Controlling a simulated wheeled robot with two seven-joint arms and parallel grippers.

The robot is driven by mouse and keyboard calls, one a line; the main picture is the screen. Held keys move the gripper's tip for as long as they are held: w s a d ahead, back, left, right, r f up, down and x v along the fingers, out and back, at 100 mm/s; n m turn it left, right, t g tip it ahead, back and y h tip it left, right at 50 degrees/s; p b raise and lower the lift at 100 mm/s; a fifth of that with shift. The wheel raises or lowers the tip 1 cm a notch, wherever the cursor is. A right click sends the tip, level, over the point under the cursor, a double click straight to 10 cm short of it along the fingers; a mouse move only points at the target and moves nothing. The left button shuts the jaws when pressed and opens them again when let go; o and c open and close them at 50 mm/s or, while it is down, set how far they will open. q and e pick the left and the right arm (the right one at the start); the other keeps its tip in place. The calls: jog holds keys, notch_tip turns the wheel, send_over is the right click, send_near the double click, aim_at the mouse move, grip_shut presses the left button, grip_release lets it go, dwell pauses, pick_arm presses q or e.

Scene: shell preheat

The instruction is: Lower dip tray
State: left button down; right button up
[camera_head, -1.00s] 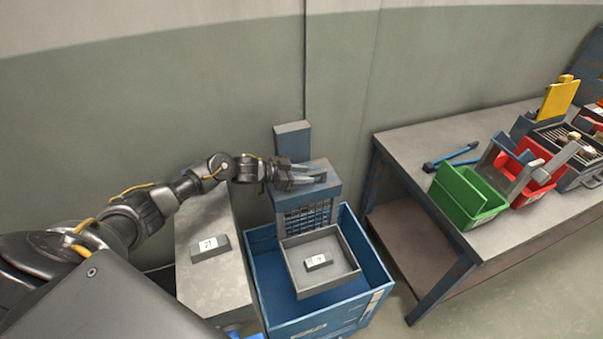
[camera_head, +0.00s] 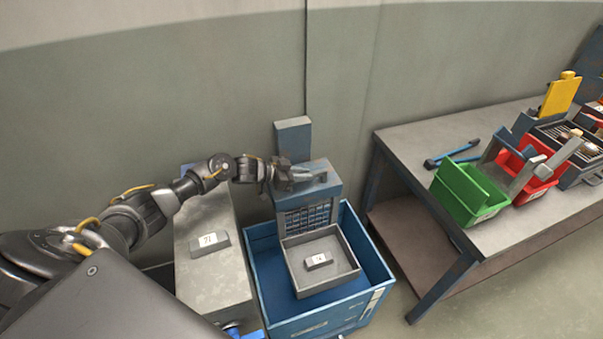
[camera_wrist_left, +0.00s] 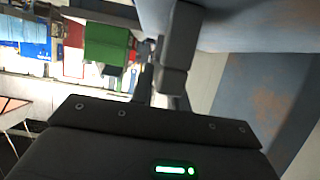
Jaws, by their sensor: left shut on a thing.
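A grey square tray (camera_head: 347,276) with a small labelled block (camera_head: 318,260) in it sits inside the open blue tank (camera_head: 372,262). Behind the tray stands a blue-grey unit (camera_head: 326,193) with a grille front and a short post at its back. My left gripper (camera_head: 312,174) lies across the top of this unit, pointing right. It is shut on a part there, mostly hidden by the fingers. In the left wrist view the dark fingers (camera_wrist_left: 170,75) are beside a worn blue-grey surface (camera_wrist_left: 250,25). My right gripper is not in view.
A grey cabinet (camera_head: 205,268) with a labelled block (camera_head: 209,242) stands left of the tank. A workbench (camera_head: 420,155) on the right carries a green bin (camera_head: 466,195), a red bin (camera_head: 535,185) and blue tools. The wall is close behind the unit.

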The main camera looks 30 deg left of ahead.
aim_at(297, 188)
pick_arm(q)
notch_tip(297, 188, down, 7)
jog(key=b, duration=0.3)
jog(key=shift+w, duration=0.1)
jog(key=shift+r, duration=0.25)
jog(key=c, duration=1.4)
grip_release()
jog(key=shift+o, duration=0.2)
jog(key=shift+a, duration=0.15)
jog(key=b+v, duration=0.1)
jog(key=v, duration=0.5)
jog(key=shift+s, duration=0.2)
jog(key=shift+s+a+r, duration=0.25)
jog(key=shift+s+r, duration=0.05)
jog(key=shift+r, duration=0.05)
